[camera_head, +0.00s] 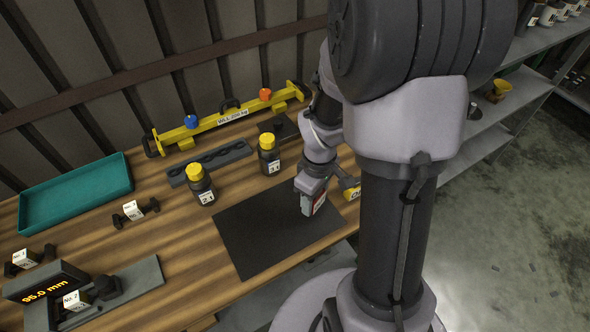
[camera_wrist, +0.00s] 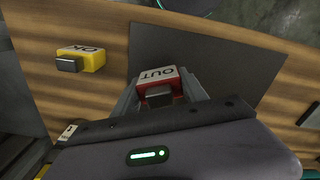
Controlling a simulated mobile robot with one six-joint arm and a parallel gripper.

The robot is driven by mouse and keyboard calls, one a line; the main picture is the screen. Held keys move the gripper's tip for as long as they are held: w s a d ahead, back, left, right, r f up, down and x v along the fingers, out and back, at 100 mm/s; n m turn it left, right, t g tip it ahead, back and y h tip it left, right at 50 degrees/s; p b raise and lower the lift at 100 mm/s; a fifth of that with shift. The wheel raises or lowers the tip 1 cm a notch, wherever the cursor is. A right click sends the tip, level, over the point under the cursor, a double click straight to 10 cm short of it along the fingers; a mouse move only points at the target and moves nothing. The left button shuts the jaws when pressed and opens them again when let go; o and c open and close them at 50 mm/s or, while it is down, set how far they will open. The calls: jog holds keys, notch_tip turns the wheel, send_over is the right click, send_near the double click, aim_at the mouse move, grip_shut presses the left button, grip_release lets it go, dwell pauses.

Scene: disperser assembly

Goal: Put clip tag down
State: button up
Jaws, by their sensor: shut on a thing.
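My gripper (camera_head: 312,190) is shut on a clip tag (camera_wrist: 168,78) with a white top marked OUT, red sides and a dark grey clip. In the wrist view, the tag sits between the two fingers of my gripper (camera_wrist: 163,88). In the head view, the held tag (camera_head: 319,202) shows at the right part of the dark mat; I cannot tell whether it touches the mat. A second clip tag, yellow and marked OK (camera_wrist: 82,56), lies on the wooden table beside the mat. It also shows in the head view (camera_head: 352,192), partly hidden by my arm.
The dark mat (camera_head: 255,235) is otherwise bare. Two yellow-capped bottles (camera_head: 201,186) (camera_head: 269,155) stand behind it, near a grey holed rack (camera_head: 215,160). A yellow lifting beam (camera_head: 220,118) lies at the back. A teal tray (camera_head: 75,192) and a 95.0 mm display (camera_head: 45,283) are at left.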

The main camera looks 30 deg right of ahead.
jog(key=shift+w, duration=1.2)
jog(key=f+b, duration=0.2)
jog(key=f, duration=0.1)
jog(key=f+b, duration=0.1)
jog(key=shift+w+a+f+b, duration=0.1)
jog(key=shift+w+f+b, duration=0.05)
jog(key=shift+w+b, duration=0.15)
jog(key=shift+r+p, duration=0.3)
jog(key=shift+c, duration=0.8)
jog(key=shift+f, duration=0.25)
jog(key=o, duration=1.5)
jog(key=shift+r, duration=0.1)
jog(key=shift+o, duration=0.2)
